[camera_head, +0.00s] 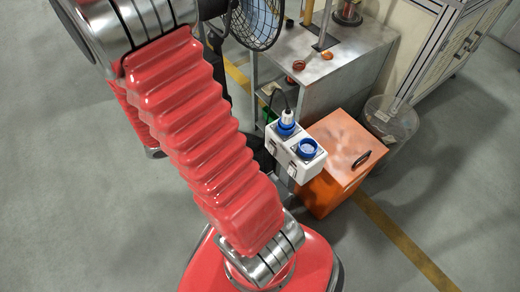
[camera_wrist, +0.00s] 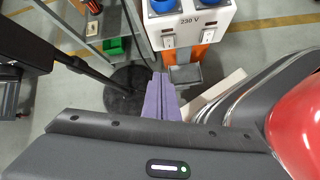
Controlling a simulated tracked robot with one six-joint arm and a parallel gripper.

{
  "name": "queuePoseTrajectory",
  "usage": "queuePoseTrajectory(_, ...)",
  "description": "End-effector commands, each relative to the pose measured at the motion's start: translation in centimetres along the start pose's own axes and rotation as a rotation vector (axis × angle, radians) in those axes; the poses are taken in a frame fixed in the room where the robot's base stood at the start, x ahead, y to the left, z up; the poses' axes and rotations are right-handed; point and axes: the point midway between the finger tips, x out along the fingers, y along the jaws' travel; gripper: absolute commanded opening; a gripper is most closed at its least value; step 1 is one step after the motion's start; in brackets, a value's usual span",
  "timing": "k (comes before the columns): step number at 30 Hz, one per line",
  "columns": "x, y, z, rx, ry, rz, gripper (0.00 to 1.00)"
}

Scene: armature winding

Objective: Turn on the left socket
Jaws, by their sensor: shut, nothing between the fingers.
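A white double socket box (camera_head: 297,153) has two blue round sockets on top. The left socket (camera_head: 285,128) has a plug with a dark cable in it; the right socket (camera_head: 307,149) has no plug. In the wrist view the box (camera_wrist: 190,24) is at the top, marked "230 V". A left switch (camera_wrist: 168,42) and a right switch (camera_wrist: 208,35) are on its front; their on or off positions cannot be told. My gripper (camera_wrist: 160,76) shows as two purple fingers, shut together and empty, below the left switch in the picture and apart from the box. It is hidden in the head view.
An orange cabinet (camera_head: 345,155) stands beside the socket box. A metal workbench (camera_head: 335,62) with small parts and a fan (camera_head: 257,20) are behind. A clear bin (camera_head: 391,119) stands to the right. A green box (camera_wrist: 115,46) sits on a shelf. Floor at right is open.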

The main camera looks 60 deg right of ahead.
Motion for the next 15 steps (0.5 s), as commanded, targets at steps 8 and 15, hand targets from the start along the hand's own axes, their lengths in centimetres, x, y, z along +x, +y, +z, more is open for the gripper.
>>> queuePoseTrajectory(8, 5.8, -2.2, -1.0, -0.235, -0.049, -0.029, 0.00)
queuePoseTrajectory(15, 7.5, -3.0, -1.4, -0.312, -0.054, -0.037, 0.00)
